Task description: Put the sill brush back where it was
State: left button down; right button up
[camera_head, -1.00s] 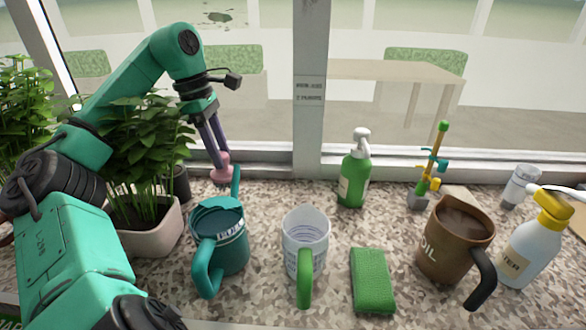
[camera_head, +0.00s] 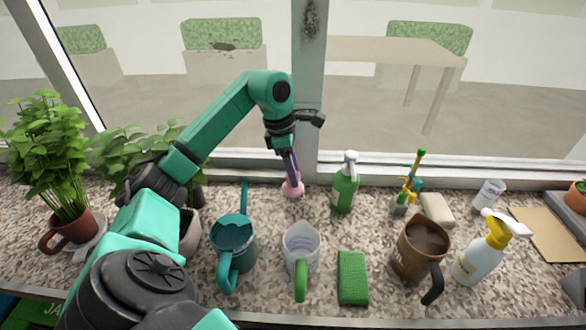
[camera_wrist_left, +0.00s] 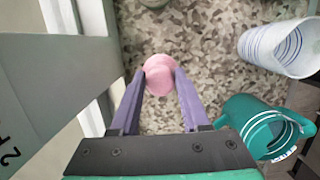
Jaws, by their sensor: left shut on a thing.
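My left gripper (camera_head: 291,176) has purple fingers and is shut on a small pink thing (camera_head: 292,189), which looks like the sill brush. The gripper points down at the back of the speckled sill, in front of the grey window post. In the left wrist view the pink brush (camera_wrist_left: 159,75) is a round shape between the two fingertips; no bristles show. Its underside is hidden, and I cannot tell whether it touches the sill. My right gripper is not in view.
The green pump bottle (camera_head: 345,184) stands just right of the gripper. The teal jug (camera_head: 232,252) and the white cup with a green handle (camera_head: 300,250) stand in front. The potted plant (camera_head: 150,150) is left, partly behind my arm. Bare sill lies around the brush.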

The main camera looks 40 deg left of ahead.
pick_arm(q)
notch_tip(320, 180, down, 3)
jog(key=shift+s+a+f, duration=0.1)
jog(key=shift+a, duration=0.05)
jog(key=shift+c, duration=1.9)
grip_release()
notch_tip(320, 180, up, 12)
jog(key=s+a+p, duration=0.1)
jog(key=a, duration=0.1)
jog(key=shift+s+p, duration=0.25)
jog(key=shift+p, duration=0.05)
